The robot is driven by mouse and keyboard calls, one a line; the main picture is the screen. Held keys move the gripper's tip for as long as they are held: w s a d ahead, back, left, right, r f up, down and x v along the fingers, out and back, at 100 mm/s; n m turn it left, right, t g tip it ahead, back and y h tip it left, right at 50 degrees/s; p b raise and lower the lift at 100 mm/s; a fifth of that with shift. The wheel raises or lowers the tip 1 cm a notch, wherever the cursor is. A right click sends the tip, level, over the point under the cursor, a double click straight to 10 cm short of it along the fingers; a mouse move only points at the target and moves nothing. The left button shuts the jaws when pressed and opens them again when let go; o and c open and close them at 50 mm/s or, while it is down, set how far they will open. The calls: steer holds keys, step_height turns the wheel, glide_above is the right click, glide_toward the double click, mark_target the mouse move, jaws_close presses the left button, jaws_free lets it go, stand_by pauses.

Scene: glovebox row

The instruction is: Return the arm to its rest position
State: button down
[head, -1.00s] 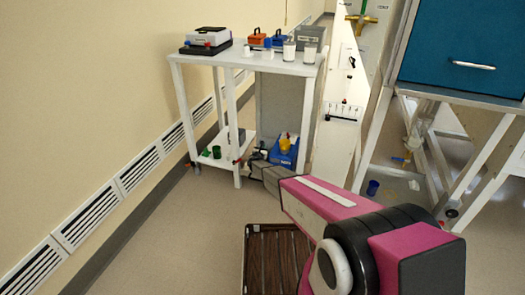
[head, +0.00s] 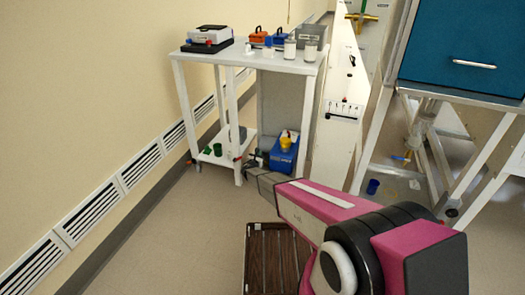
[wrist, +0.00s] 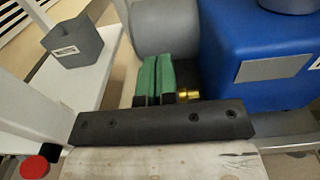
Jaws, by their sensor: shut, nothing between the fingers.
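My arm, pink, black and grey, reaches from the lower right of the head view toward the foot of the white table (head: 250,62). In the head view its far end is near the lower shelf, and the fingers are too small to make out. In the wrist view my gripper (wrist: 154,78) shows two green fingers pressed together with nothing between them. A blue container (wrist: 265,55) with a grey label is just right of the fingers. A grey cylinder (wrist: 165,25) is behind them. I cannot tell whether the fingers touch either.
A brown slatted crate (head: 272,262) lies on the floor below my arm. The blue cabinet (head: 465,50) on a white frame stands at right. A grey block (wrist: 72,40) sits on a white shelf in the wrist view. Floor at the left is clear.

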steer(key=s+d+r+m+g+h, duration=0.2)
steer(key=s+d+r+m+g, duration=0.3)
steer(key=s+d+r+m, duration=0.35)
steer(key=s+d+r+m+g+h, duration=0.2)
steer(key=s+d+r+m+g, duration=0.4)
steer(key=s+d+m, duration=0.45)
steer(key=s+r+m+g+y, duration=0.2)
steer(key=s+r+m+y, duration=0.1)
steer(key=s, duration=0.6)
steer(key=s+r+m+g+y, duration=0.2)
steer(key=s+r+m, duration=0.3)
steer(key=s, duration=0.4)
steer(key=s+r+m+g+y, duration=0.2)
steer(key=s+r+m+y, duration=0.2)
steer(key=s, duration=0.5)
steer(key=shift+d+r+m+y, duration=0.15)
steer(key=shift+d+m+y, duration=0.35)
steer(key=shift+y, duration=0.1)
